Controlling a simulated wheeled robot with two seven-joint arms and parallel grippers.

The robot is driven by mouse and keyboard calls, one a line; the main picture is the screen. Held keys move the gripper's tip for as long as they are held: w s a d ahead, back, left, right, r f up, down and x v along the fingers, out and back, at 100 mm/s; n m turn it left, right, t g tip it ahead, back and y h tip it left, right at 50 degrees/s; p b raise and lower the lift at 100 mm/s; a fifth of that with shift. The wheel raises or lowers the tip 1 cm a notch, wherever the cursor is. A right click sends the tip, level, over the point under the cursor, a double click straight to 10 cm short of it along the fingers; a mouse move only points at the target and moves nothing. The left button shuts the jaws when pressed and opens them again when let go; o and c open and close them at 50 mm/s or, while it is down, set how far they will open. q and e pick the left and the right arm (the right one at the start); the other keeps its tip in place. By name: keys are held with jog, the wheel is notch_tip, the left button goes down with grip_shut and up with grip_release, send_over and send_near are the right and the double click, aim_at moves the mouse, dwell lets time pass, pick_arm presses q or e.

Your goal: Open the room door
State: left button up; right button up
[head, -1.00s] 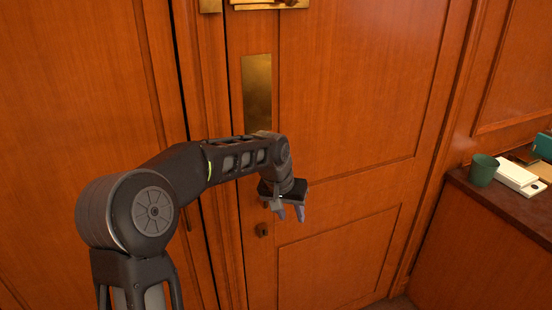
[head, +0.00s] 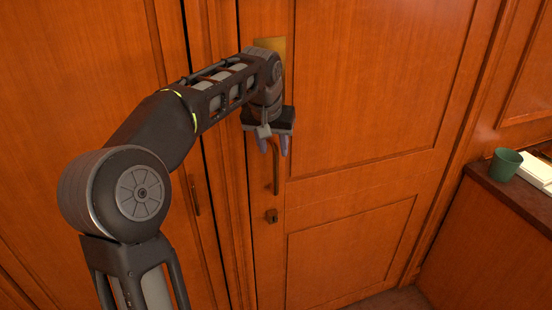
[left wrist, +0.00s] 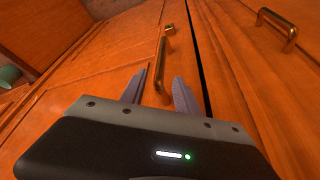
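The wooden room door (head: 350,130) is shut in its frame. Its upright brass bar handle (head: 276,175) shows just below my left gripper (head: 274,148), with a brass keyhole plate (head: 272,216) underneath. In the left wrist view, the handle (left wrist: 162,65) runs down between the two spread fingers of my left gripper (left wrist: 158,92). The fingers are open, with a gap to the bar on the sides. The upper end of the handle is hidden by the gripper in the head view. My right gripper is not in view.
A second brass handle (left wrist: 280,25) sits on the panel (head: 100,80) beyond a dark gap. A brass plate (head: 272,44) is partly behind my left arm. At the right, a cabinet (head: 490,240) carries a green cup (head: 504,165) and a white box (head: 535,172).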

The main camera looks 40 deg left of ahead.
aim_at(275, 154)
pick_arm(q)
jog(key=x, duration=0.6)
jog(key=shift+p, duration=0.4)
jog(key=shift+c, duration=0.4)
grip_shut()
dwell(0.5)
